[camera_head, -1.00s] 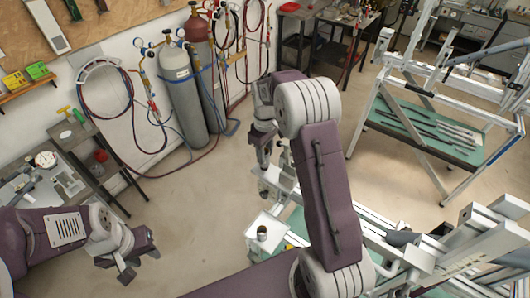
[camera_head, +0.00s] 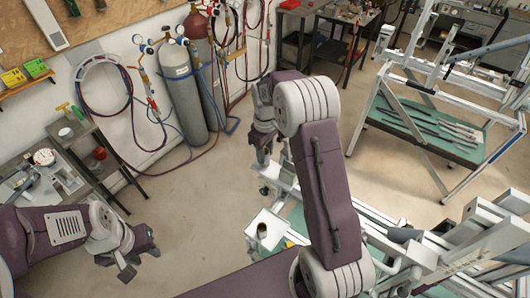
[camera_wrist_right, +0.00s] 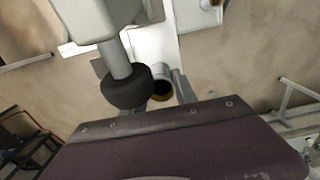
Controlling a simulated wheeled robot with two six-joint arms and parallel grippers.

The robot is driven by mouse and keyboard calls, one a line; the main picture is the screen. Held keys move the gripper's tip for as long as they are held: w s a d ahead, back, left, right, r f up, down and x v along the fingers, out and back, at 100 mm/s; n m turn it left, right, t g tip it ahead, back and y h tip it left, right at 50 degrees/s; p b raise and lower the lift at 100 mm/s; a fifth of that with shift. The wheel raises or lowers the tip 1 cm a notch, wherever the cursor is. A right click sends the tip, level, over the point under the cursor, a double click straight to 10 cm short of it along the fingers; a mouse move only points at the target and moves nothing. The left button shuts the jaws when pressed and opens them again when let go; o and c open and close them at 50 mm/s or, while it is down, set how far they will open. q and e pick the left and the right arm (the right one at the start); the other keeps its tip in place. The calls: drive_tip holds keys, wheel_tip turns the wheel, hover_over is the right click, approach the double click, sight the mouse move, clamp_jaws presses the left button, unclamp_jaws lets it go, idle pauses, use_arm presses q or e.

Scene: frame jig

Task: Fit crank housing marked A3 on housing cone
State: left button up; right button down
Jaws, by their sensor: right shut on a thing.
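My left gripper (camera_head: 139,261) is open and empty at the lower left of the head view, over the floor. My right gripper (camera_head: 264,158) points down at the middle, partly behind my arm. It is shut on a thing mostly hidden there. A short cylinder with a dark open top (camera_head: 262,230) stands on a white plate (camera_head: 280,224) below it. In the right wrist view, a grey cylinder with a dark, yellow-rimmed opening (camera_wrist_right: 162,88) lies beside a black round part (camera_wrist_right: 127,87) on a grey shaft. I cannot tell which is the crank housing or the cone. No A3 mark is legible.
The silver frame jig (camera_head: 420,255) fills the lower right, close to my right arm. A rack with a green shelf (camera_head: 425,130) stands behind it. Gas cylinders (camera_head: 183,90) stand at the wall. A tool bench (camera_head: 40,185) is at the left. The middle floor is clear.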

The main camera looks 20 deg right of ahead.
drive_tip(key=shift+f, duration=0.15)
drive_tip(key=c, duration=0.9)
unclamp_jaws()
drive_tip(key=shift+r, duration=0.2)
wheel_tip(320, 180, up, 9)
drive_tip(key=shift+f+b, duration=0.15)
drive_tip(key=shift+b, duration=0.95)
